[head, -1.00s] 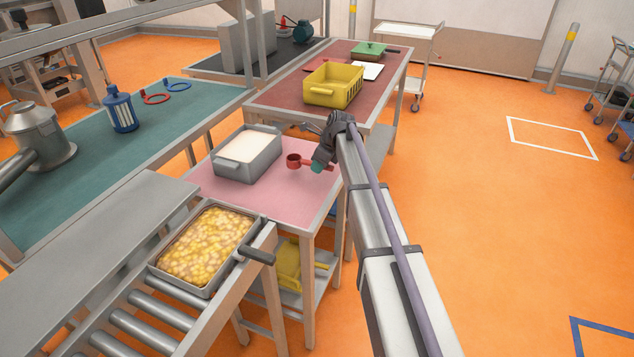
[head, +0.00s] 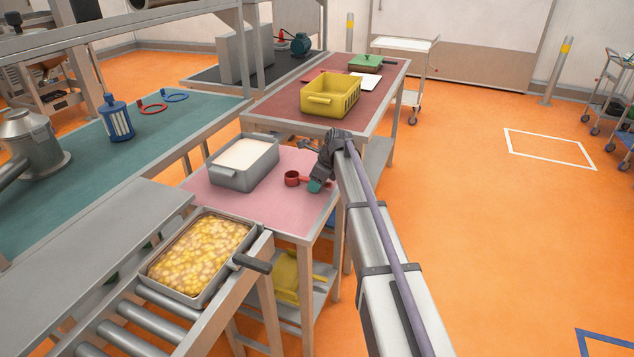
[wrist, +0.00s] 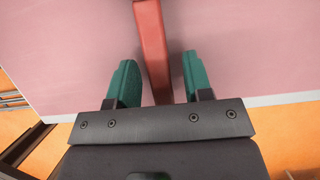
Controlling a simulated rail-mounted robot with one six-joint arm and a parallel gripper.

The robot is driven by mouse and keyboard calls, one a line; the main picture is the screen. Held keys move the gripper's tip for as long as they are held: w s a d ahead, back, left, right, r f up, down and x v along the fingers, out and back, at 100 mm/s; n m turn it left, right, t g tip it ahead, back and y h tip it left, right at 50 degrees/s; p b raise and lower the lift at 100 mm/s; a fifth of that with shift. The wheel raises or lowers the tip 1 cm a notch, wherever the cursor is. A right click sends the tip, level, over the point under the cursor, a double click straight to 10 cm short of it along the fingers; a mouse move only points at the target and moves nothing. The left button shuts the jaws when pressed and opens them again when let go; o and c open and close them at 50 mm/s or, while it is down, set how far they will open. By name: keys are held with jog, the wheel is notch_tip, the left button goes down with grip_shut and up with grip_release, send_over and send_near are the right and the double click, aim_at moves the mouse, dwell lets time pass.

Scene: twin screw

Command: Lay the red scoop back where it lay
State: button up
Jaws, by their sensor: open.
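The red scoop (head: 292,179) appears to lie on the pink table top (head: 268,213), right of the grey bin of white material. Its cup is to the left and its handle runs right toward my gripper (head: 315,186). In the wrist view the red handle (wrist: 152,45) comes down between the two green fingertips of my gripper (wrist: 158,82). The fingers are open, with a gap on each side of the handle. The cup is out of the wrist view, and my gripper covers the handle's end in the head view.
The grey bin (head: 231,180) stands just left of the scoop. A tray of yellow pieces (head: 152,273) sits on the rollers in front. A yellow crate (head: 318,104) stands on the dark red table behind. The pink top's front right is clear.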

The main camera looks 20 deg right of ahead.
jog(key=p+v, duration=1.2)
jog(key=v, duration=0.1)
jog(key=s+a+n+g+h, duration=0.1)
jog(key=s+a+n, duration=0.2)
jog(key=s+n, duration=0.5)
jog(key=s+a+f+n+g+h, duration=0.1)
jog(key=s+a+n, duration=0.3)
jog(key=s+n, duration=0.5)
jog(key=s+a+f+n+h, duration=0.1)
jog(key=s+a+n, duration=0.3)
jog(key=s, duration=1.2)
jog(key=n, duration=0.4)
jog(key=shift+g+h+b, duration=0.3)
jog(key=shift+g, duration=0.1)
